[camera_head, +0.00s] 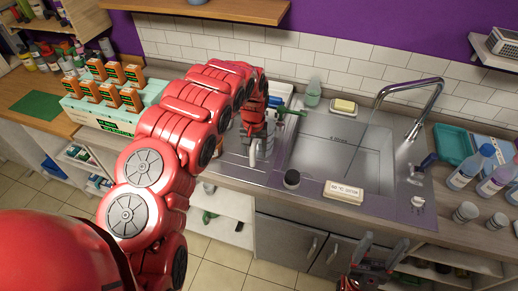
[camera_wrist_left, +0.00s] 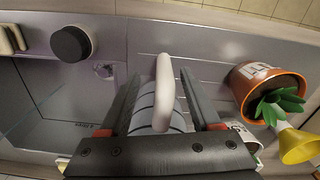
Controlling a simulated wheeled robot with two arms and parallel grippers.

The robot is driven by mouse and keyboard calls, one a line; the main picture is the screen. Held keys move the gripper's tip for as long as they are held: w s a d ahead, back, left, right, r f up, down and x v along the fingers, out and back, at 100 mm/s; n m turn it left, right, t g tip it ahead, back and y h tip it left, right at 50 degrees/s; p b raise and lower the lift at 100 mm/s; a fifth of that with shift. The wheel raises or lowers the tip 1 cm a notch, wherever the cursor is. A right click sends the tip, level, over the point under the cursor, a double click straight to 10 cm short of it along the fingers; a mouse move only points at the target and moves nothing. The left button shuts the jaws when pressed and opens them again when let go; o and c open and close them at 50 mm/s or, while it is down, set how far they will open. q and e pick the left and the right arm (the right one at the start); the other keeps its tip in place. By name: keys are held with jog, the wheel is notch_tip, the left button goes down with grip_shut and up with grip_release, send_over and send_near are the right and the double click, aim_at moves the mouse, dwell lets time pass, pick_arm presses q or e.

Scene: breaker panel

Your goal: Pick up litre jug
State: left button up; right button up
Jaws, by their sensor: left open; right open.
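The litre jug (camera_wrist_left: 155,118) is pale with dark ring lines and a white upright handle (camera_wrist_left: 164,80). It stands on the metal drainer left of the sink; in the head view only a small part of it (camera_head: 253,155) shows below my left gripper (camera_head: 258,140). In the left wrist view my left gripper (camera_wrist_left: 160,82) is open, with one finger on each side of the jug's handle. Much of the jug's body is hidden behind the gripper. My right gripper (camera_head: 372,256) is open and empty, low in front of the cabinet.
The sink basin (camera_head: 345,165) lies right of the jug, with a dark round-topped item (camera_head: 292,178) and a white labelled block (camera_head: 343,192) at its front edge. An orange plant pot (camera_wrist_left: 262,88) and a yellow funnel-like item (camera_wrist_left: 298,146) are close beside the jug. Bottles (camera_head: 470,165) stand at right.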

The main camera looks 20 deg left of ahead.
aim_at(253, 160)
pick_arm(q)
jog(key=shift+s+f, duration=0.1)
jog(key=shift+f, duration=0.35)
jog(key=f, duration=0.1)
jog(key=f+p, duration=0.2)
jog(key=shift+a+f, duration=0.2)
jog(key=shift+a, duration=0.05)
jog(key=shift+f, duration=0.4)
grip_shut()
dwell(0.7)
